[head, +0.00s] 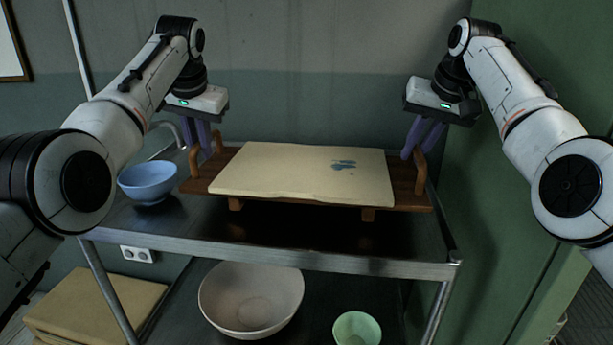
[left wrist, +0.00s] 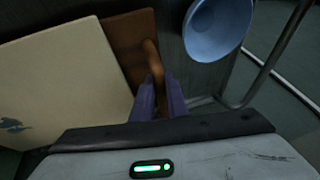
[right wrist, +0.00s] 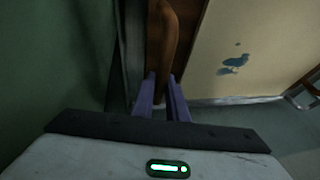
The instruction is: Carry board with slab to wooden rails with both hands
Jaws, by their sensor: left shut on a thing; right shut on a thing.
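The wooden board (head: 405,188) carries a flat cream slab (head: 290,175) with a blue bird-shaped mark, and looks roughly level over the metal shelf top. My left gripper (head: 205,150) is shut on the board's left handle (head: 194,160), also seen in the left wrist view (left wrist: 152,62). My right gripper (head: 412,155) is shut on the right handle (head: 421,172), also seen in the right wrist view (right wrist: 163,40).
A blue bowl (head: 148,181) stands on the shelf top left of the board, close to the left handle. A large pale bowl (head: 250,318) and a green bowl (head: 357,330) stand on the lower shelf. A green wall (head: 500,180) is close on the right.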

